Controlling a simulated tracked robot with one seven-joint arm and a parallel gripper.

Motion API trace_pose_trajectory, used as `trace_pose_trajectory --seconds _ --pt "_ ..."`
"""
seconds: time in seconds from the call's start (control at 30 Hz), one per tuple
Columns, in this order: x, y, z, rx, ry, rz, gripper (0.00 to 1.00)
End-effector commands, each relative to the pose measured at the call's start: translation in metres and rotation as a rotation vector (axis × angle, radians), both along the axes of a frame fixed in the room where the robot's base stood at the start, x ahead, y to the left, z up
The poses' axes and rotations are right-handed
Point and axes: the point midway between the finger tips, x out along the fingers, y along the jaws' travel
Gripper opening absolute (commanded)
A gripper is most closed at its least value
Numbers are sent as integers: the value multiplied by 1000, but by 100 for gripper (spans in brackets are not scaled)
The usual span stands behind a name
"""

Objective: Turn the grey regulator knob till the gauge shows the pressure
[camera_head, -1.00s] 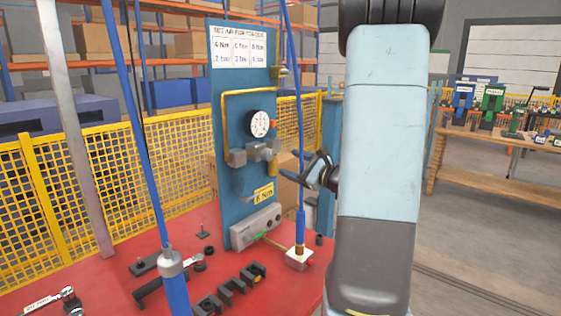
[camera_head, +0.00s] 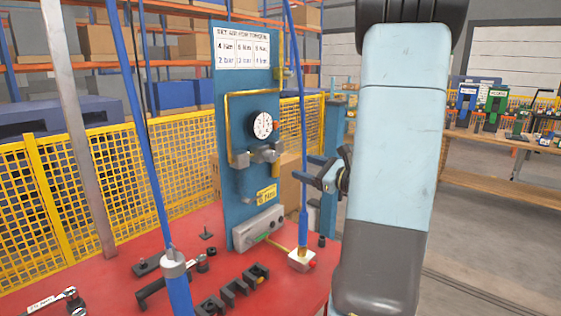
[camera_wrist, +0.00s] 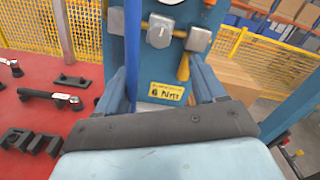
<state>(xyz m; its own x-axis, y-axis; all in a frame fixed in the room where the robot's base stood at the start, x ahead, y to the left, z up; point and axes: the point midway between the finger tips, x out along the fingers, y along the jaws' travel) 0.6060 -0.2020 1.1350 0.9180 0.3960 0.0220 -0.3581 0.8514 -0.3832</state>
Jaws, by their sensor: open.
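The grey regulator knob (camera_wrist: 160,30) is a blocky grey piece on the blue panel (camera_wrist: 150,72), ahead of my gripper in the wrist view. In the head view the regulator (camera_head: 264,154) sits just below the round white gauge (camera_head: 262,125). The gauge's needle is too small to read. A yellow label (camera_wrist: 166,91) on the panel appears to read 6 Nm. My gripper (camera_wrist: 162,82) is open and empty, its fingers spread either side of the label and apart from the knob. In the head view my gripper (camera_head: 312,172) is right of the panel.
A chart (camera_head: 242,48) on the panel pairs Nm with bar values. A blue hose (camera_head: 302,150) hangs between panel and gripper. A yellow pipe (camera_head: 228,125) frames the gauge. The red table (camera_head: 110,262) holds tools and black holders. A yellow mesh fence (camera_head: 90,170) stands behind.

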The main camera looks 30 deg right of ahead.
Motion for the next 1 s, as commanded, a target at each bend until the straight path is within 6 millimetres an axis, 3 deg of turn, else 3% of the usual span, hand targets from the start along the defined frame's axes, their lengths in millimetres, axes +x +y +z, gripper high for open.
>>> trace_pose_trajectory --seconds 0.37,1.0 --pt "7 1 3 157 94 16 70" --pt "101 43 3 157 93 17 70"
